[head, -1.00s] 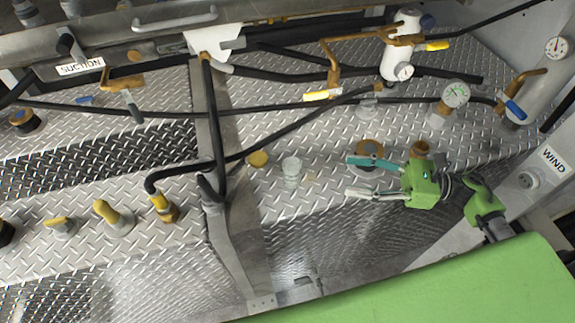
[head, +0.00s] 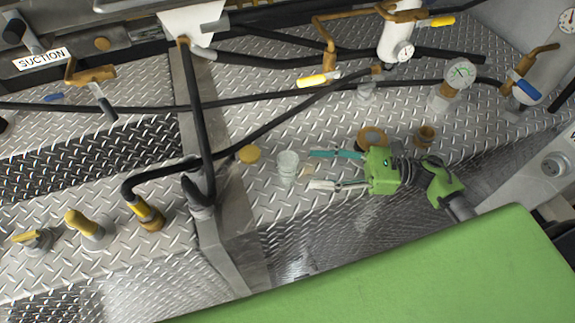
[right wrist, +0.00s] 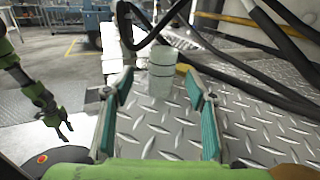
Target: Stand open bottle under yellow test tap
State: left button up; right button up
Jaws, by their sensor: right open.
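The translucent pale bottle (head: 288,168) stands upright on the diamond-plate deck, left of centre in the head view. It also shows in the right wrist view (right wrist: 161,76). My right gripper (head: 312,169) is open, its teal-padded fingers pointing at the bottle from the right. In the right wrist view the bottle stands beyond the gap between the fingertips (right wrist: 158,88), apparently untouched. A tap with a yellow handle (head: 319,80) is above and right of the bottle; another yellow handle (head: 443,21) is at upper right. My left gripper (right wrist: 62,130) is small at the left of the wrist view; its opening is unclear.
A flat yellow disc (head: 249,154) lies left of the bottle. Black hoses (head: 195,120) cross the deck behind and left. A green panel (head: 400,270) fills the lower right.

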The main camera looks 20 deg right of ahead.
aim_at(288, 165)
jog(key=x, duration=0.2)
jog(key=shift+w+a+p, duration=0.3)
jog(key=shift+w+a+r+p, duration=0.1)
jog(key=shift+a+r+p, duration=0.05)
jog(key=shift+a+p, duration=0.15)
jog(key=p+x, duration=0.2)
jog(key=x, duration=0.1)
jog(key=shift+w+a, duration=0.2)
jog(key=shift+a, duration=0.05)
jog(key=shift+w+a, duration=0.15)
jog(key=shift+a, duration=0.3)
jog(key=c, duration=1.2)
jog(key=shift+o, duration=0.2)
jog(key=shift+d, duration=0.1)
